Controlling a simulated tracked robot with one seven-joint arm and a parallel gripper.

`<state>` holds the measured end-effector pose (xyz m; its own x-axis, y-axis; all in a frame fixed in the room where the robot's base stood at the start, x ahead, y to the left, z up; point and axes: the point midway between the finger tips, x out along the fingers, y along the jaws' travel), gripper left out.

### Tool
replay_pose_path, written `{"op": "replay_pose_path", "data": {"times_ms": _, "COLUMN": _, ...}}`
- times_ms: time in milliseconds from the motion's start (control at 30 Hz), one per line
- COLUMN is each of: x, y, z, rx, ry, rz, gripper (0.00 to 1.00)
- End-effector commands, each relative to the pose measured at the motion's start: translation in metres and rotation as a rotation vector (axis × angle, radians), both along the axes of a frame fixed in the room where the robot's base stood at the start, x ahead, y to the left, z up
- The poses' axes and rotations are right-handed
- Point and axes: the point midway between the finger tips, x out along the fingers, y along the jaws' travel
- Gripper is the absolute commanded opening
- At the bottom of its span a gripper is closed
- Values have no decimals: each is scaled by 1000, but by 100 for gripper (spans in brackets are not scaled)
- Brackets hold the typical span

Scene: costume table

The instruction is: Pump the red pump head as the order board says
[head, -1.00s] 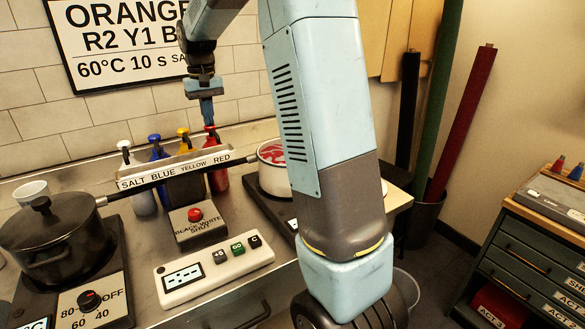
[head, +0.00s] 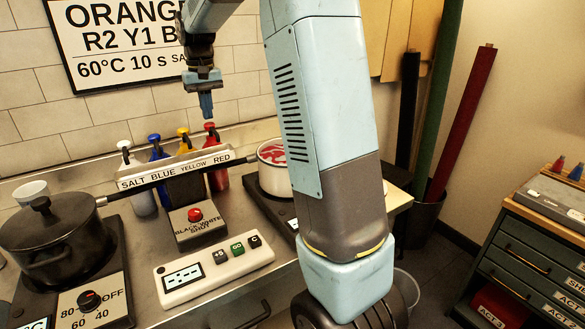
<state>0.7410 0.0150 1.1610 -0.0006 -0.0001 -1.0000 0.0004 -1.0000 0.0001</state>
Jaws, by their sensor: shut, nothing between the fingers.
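The red pump head (head: 210,128) tops the red bottle (head: 218,178), the rightmost in a row behind the label strip reading SALT BLUE YELLOW RED (head: 176,168). My gripper (head: 206,112) is shut and empty, pointing down just above the red pump head, with a small gap seeming to show between them. The order board (head: 110,40) on the wall reads ORANGE, R2 Y1 B and 60°C 10 s SA; its right part is hidden by my arm. The yellow (head: 184,135), blue (head: 154,140) and white (head: 124,146) pump heads stand to the left.
A dark pot (head: 50,245) on a hotplate with a long handle sits at left. A white pot with red contents (head: 272,153) stands right of the red bottle. A red button box (head: 196,222) and a white timer panel (head: 213,268) lie in front.

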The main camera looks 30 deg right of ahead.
Motion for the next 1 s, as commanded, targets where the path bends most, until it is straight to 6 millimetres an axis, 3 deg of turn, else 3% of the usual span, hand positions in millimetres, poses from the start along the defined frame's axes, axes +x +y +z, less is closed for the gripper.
{"op": "replay_pose_path", "data": {"times_ms": 1000, "x": 0, "y": 0, "z": -28, "rx": 0, "ry": 2, "rz": 0, "gripper": 0}}
